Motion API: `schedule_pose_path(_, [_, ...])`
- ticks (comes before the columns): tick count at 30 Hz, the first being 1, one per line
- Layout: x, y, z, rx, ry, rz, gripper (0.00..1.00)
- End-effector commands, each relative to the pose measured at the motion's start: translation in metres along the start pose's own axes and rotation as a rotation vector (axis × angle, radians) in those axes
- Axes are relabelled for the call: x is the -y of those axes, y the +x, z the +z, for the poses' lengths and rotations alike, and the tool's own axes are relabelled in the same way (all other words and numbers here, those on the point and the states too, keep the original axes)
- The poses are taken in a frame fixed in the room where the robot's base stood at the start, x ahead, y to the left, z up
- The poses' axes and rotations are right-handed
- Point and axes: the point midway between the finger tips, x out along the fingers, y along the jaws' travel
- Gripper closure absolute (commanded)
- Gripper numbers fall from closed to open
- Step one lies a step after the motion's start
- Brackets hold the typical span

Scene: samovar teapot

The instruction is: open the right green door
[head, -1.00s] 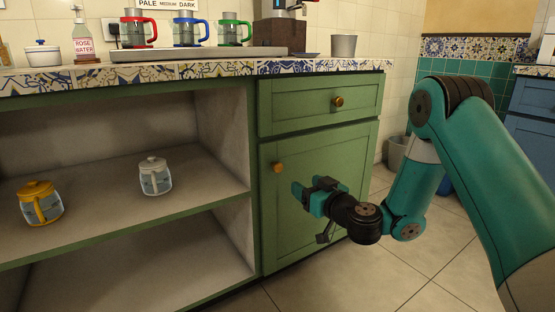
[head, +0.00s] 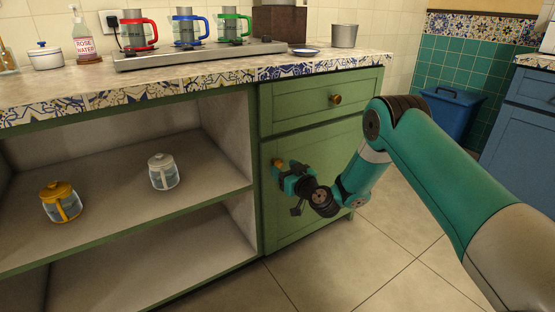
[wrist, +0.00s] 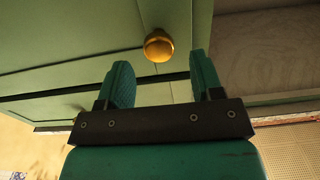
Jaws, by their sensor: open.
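The right green door (head: 312,222) is the lower panel of the green cabinet, below a drawer. It looks shut. Its round brass knob (head: 277,163) is near the door's upper left corner, with my gripper close beside it. In the wrist view the knob (wrist: 158,46) shows just beyond my fingertips, roughly midway between them. My gripper (head: 284,175) is open and empty in front of the door; in the wrist view its two fingers (wrist: 160,82) stand apart. Whether a finger touches the knob I cannot tell.
A drawer with a brass knob (head: 335,99) is above the door. Open shelves to the left hold a yellow-lidded pot (head: 60,203) and a white-lidded pot (head: 163,172). The countertop (head: 100,93) overhangs above. The tiled floor (head: 385,265) in front is clear.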

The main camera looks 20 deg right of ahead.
Motion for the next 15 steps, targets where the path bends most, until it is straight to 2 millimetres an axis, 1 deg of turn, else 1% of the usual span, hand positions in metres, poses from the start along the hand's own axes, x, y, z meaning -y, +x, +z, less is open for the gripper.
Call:
schedule_pose_path(3, [0.001,0.017,-0.002,-0.003,-0.001,0.000,0.40])
schedule_pose_path(7, [0.001,0.032,0.000,-0.002,-0.002,-0.001,0.40])
schedule_pose_path(10, [0.000,0.039,0.000,0.000,0.000,0.000,0.40])
schedule_pose_path(15, [-0.001,0.044,0.000,0.001,0.001,0.003,0.40])
